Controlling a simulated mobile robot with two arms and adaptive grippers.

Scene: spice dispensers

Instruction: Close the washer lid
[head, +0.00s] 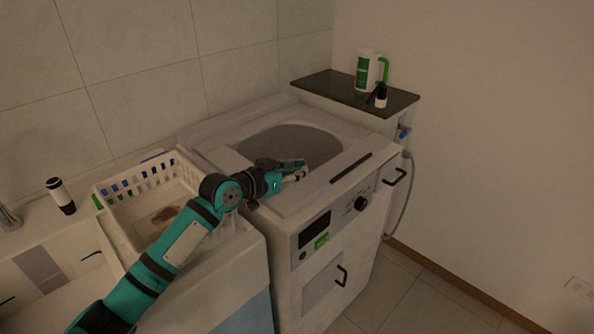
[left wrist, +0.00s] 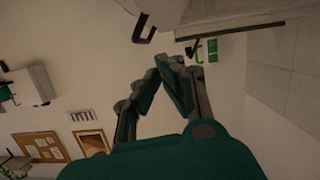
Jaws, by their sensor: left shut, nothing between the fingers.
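The white washer (head: 293,262) stands in the middle of the head view, with a dial and dark display on its sloped front panel. Its top shows a large grey oval (head: 275,142) in a pale surround; I cannot tell whether this is an opening or a lid window. No raised lid shows. My right gripper is not in view.
A white basket (head: 150,180) stands left of the washer, under my left arm. A dark shelf top (head: 330,88) behind right holds a white-green jug (head: 368,72) and a small dark bottle (head: 381,96). A black-white bottle (head: 60,195) stands far left. Floor at right is clear.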

